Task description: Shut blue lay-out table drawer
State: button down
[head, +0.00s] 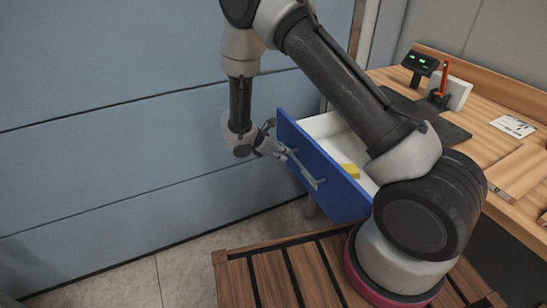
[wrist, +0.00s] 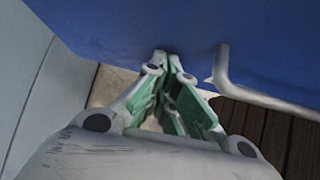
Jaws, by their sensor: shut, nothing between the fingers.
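The blue drawer front (head: 318,172) stands pulled out from the lay-out table (head: 505,138), with its white interior (head: 335,126) showing and a yellow object (head: 350,170) inside. A grey bar handle (head: 302,170) is on its face. My gripper (head: 276,142) is shut and empty at the far left part of the drawer front. In the wrist view my gripper (wrist: 168,62) has its fingertips together at the blue face (wrist: 200,25), beside one end of the handle (wrist: 222,65). Whether the tips touch the face I cannot tell. My arm hides part of the drawer.
On the table top are a small device with green digits (head: 420,62), an orange-handled tool (head: 443,78), a dark mat (head: 440,118) and a white card (head: 513,126). A blue-grey panelled wall (head: 120,130) stands close on the left. Wooden slats (head: 280,275) lie below the drawer.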

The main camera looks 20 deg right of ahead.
jog(key=w+d, duration=0.1)
jog(key=d, duration=0.6)
jog(key=w+d, duration=0.2)
jog(key=d, duration=0.6)
jog(key=w+d, duration=0.1)
jog(key=d, duration=0.7)
jog(key=shift+w+d, duration=0.1)
jog(key=shift+w, duration=0.2)
jog(key=shift+d, duration=0.25)
jog(key=shift+r, duration=0.1)
jog(key=shift+w+a, duration=0.1)
jog(key=shift+a, duration=0.05)
jog(key=a, duration=0.3)
jog(key=s+a, duration=0.1)
jog(key=shift+a+r, duration=0.3)
jog(key=shift+a, duration=0.1)
jog(key=v, duration=0.9)
